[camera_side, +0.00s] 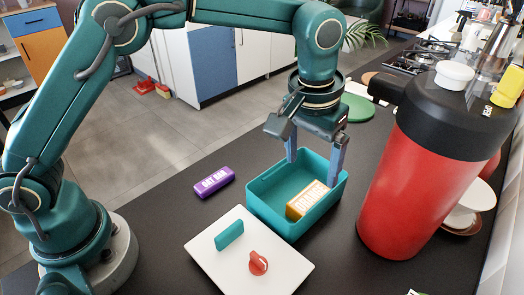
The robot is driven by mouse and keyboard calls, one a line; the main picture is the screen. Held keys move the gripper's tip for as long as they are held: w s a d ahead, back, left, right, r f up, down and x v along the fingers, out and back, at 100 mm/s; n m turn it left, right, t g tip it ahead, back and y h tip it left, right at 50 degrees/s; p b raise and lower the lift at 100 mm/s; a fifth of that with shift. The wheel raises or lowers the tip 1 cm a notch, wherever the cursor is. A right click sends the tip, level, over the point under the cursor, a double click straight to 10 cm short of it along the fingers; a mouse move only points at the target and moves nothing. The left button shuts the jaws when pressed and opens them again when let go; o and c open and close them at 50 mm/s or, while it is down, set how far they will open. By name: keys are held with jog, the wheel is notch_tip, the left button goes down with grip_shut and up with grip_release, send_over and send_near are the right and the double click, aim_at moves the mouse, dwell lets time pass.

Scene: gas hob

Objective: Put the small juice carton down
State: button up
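The small juice carton (305,202) is orange with white lettering and lies in the teal open box (268,217), toward its front right. My gripper (312,174) points down over the box with its two blue-grey fingers spread apart. Nothing is between the fingers. The fingertips appear to reach about rim height or slightly into the box, behind and above the carton, apart from it.
A purple oat bar (214,182) lies left of the box. A white board (248,262) with a teal piece and a red knob is in front. A large red canister (425,180) stands close on the right. A green round mat (357,108) lies behind.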

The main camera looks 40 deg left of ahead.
jog(key=s+a+r, duration=0.1)
jog(key=a+r, duration=0.1)
jog(key=r, duration=0.4)
jog(key=s+a+r, duration=0.2)
jog(key=r, duration=0.3)
jog(key=s+a+f+t, duration=0.2)
jog(key=s+a, duration=0.3)
jog(key=s, duration=0.2)
jog(key=s+a+f+t, duration=0.2)
jog(key=s+a+f, duration=0.1)
jog(key=s+a, duration=0.2)
jog(key=s, duration=0.2)
jog(key=shift+s+a+f, duration=0.2)
jog(key=shift+s+f, duration=0.1)
jog(key=shift+s, duration=0.1)
